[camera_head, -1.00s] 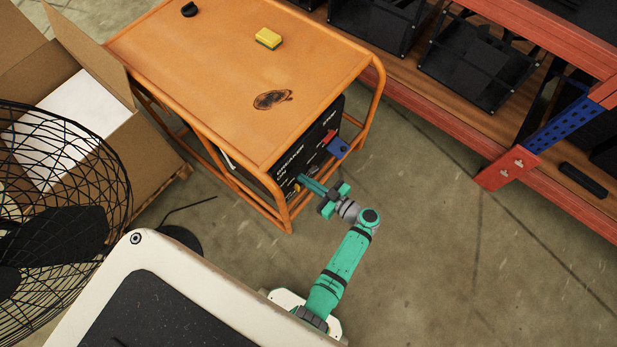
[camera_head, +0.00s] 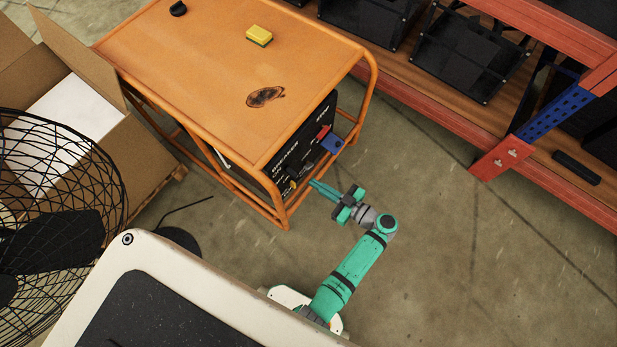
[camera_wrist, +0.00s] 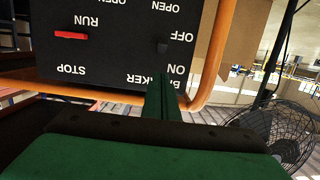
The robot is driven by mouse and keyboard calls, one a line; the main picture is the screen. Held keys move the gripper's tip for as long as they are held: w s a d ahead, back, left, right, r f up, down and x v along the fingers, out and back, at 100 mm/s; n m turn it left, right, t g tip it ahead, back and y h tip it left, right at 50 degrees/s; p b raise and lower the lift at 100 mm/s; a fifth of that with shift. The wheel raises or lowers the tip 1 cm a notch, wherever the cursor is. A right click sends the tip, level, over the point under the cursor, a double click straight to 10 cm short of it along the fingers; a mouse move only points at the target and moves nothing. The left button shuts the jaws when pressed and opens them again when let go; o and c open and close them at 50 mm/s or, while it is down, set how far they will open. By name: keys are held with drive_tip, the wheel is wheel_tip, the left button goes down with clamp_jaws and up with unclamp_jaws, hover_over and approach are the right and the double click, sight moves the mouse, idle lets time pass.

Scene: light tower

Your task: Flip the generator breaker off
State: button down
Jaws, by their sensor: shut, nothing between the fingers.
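The orange-framed generator (camera_head: 215,60) stands ahead with its black control panel (camera_head: 310,142) facing my arm. In the wrist view the panel (camera_wrist: 110,60) appears upside down. The small dark breaker lever (camera_wrist: 162,47) sits beside the OFF label, away from the ON label. A red switch (camera_wrist: 70,35) sits by RUN, with STOP below it in the picture. My gripper (camera_head: 314,185) is shut and empty, a short way out from the panel. Its fingers (camera_wrist: 163,97) point at the panel and cover part of the word BREAKER.
A yellow sponge (camera_head: 259,36) and a small black object (camera_head: 178,8) lie on the generator top. A blue part (camera_head: 332,143) juts from the panel. A black fan (camera_head: 55,200) and open carton (camera_head: 120,150) stand left; an orange shelf (camera_head: 490,160) stands right. Floor right of my arm is clear.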

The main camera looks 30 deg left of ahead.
drive_tip(key=shift+s+d+f, duration=0.15)
drive_tip(key=shift+s+d, duration=0.05)
drive_tip(key=shift+d, duration=0.6)
drive_tip(key=shift+s+d+f, duration=0.15)
drive_tip(key=shift+d, duration=0.6)
drive_tip(key=shift+s+d+f, duration=0.15)
drive_tip(key=shift+s+d, duration=0.05)
drive_tip(key=shift+d, duration=0.6)
drive_tip(key=shift+w, duration=0.1)
drive_tip(key=shift+f, duration=0.1)
